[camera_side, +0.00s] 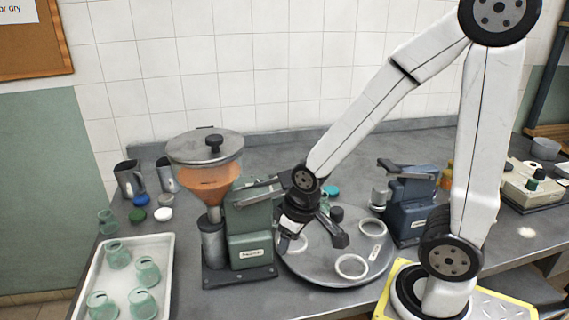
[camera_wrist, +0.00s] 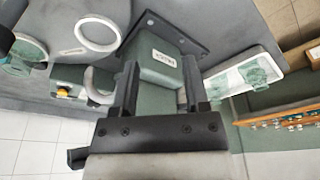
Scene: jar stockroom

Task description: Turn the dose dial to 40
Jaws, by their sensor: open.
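The filling machine has a green body (camera_side: 250,240) and an orange funnel (camera_side: 208,185) under a grey lid. No dose dial or scale can be made out; my gripper may hide part of the machine.
White rings (camera_side: 351,267) lie on the turntable. A blue-grey press (camera_side: 408,205) stands right of it. A white tray (camera_side: 84,290) of green glass jars, loose lids (camera_side: 163,214) and metal cups (camera_side: 129,178) are at left.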

